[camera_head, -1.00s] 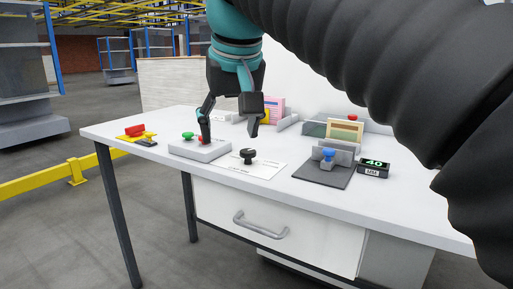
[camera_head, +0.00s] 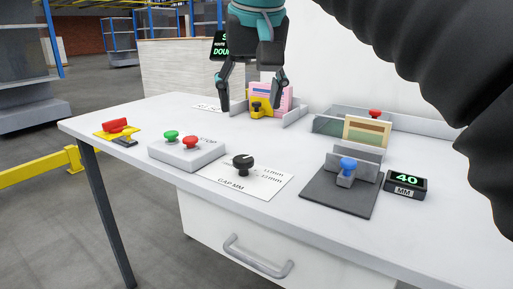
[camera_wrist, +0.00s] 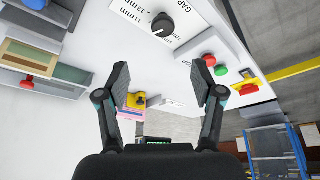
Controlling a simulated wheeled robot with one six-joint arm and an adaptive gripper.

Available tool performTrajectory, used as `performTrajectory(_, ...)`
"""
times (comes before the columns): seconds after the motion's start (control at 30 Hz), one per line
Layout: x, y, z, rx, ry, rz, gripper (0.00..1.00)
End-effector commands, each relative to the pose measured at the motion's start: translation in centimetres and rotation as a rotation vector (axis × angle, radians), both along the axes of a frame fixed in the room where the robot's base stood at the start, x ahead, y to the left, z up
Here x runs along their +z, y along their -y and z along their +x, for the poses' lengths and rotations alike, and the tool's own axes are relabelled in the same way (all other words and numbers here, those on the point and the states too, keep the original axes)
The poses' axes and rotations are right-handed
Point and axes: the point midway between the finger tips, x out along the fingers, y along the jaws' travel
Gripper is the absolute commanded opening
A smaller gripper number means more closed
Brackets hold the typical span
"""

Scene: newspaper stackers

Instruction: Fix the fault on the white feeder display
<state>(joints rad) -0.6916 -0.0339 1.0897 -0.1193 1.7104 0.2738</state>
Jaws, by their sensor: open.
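A black display (camera_head: 220,45) with green text stands at the back, partly hidden by my gripper; its lines begin "S", "ROUTE" and "DOU". I cannot tell whether it is the white feeder display. A smaller black display (camera_head: 406,183) reads "40" and "MM" at the right. A grey button box (camera_head: 187,156) carries a green button (camera_head: 171,135) and a red button (camera_head: 190,142). A black knob (camera_head: 243,162) sits on a white "GAP MM" plate (camera_head: 262,184) with mm marks. My gripper (camera_head: 252,108) is open and empty above the table; its spread fingers also show in the wrist view (camera_wrist: 165,88).
A yellow block (camera_head: 261,106) is before pink printed matter (camera_head: 284,94). A red-handled yellow piece (camera_head: 117,127) sits at the left edge. A red button (camera_head: 375,114) is at the back right.

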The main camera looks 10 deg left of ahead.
Motion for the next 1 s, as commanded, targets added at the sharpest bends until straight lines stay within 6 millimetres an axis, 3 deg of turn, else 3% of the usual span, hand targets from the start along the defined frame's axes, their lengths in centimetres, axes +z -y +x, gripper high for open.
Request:
performTrajectory(0.17,-2.0,-0.8,0.3,0.014,-0.002,-0.001,0.67)
performTrajectory(0.63,-10.0,-2.2,3.3,0.016,-0.002,-0.001,0.67)
performTrajectory(1.0,-12.3,-2.5,4.3,0.014,0.001,0.001,0.67)
